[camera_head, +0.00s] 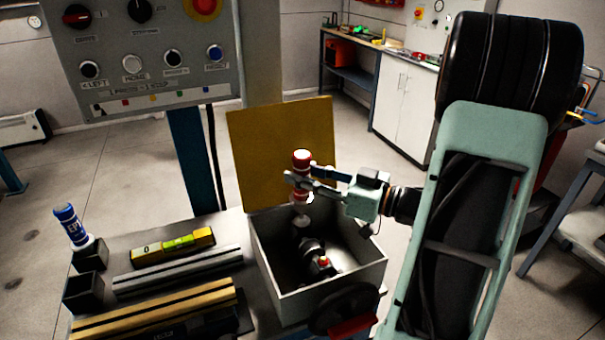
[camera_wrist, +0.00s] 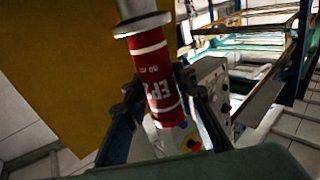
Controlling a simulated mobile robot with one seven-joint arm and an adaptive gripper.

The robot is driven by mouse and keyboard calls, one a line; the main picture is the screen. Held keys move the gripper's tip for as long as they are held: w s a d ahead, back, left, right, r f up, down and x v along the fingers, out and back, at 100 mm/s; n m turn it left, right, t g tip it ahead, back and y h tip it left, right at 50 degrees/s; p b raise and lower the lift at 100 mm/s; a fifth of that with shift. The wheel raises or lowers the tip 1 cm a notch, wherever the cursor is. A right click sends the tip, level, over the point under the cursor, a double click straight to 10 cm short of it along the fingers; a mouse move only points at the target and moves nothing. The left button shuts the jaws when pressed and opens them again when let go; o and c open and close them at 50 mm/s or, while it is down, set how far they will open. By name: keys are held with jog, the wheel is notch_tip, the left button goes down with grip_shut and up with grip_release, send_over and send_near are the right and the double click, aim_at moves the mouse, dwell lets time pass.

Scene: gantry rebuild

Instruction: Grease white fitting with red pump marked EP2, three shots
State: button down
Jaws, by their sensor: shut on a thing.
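My gripper (camera_head: 300,183) is shut on the red pump (camera_head: 302,160), which has white bands. In the wrist view the pump (camera_wrist: 151,72) shows the letters "EP" and part of another character, with a finger on either side. My gripper holds the pump roughly upright above the open grey box (camera_head: 330,297). A pale nozzle part hangs below the pump. Inside the box are dark fittings, with a red and white piece (camera_head: 324,264) on one of them. I cannot tell whether the white fitting is hidden there. The pump's tip looks apart from the parts inside.
A yellow lid (camera_head: 280,150) stands open behind the box. A blue pump (camera_head: 71,225) stands in a black holder at left, with an empty holder (camera_head: 83,292) in front. A yellow level (camera_head: 173,247) and rails lie left of the box. A control panel (camera_head: 145,50) hangs above.

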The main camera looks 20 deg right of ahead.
jog(key=shift+f, duration=0.55)
jog(key=shift+r, duration=0.1)
jog(key=shift+r+p, duration=0.3)
jog(key=shift+r, duration=0.3)
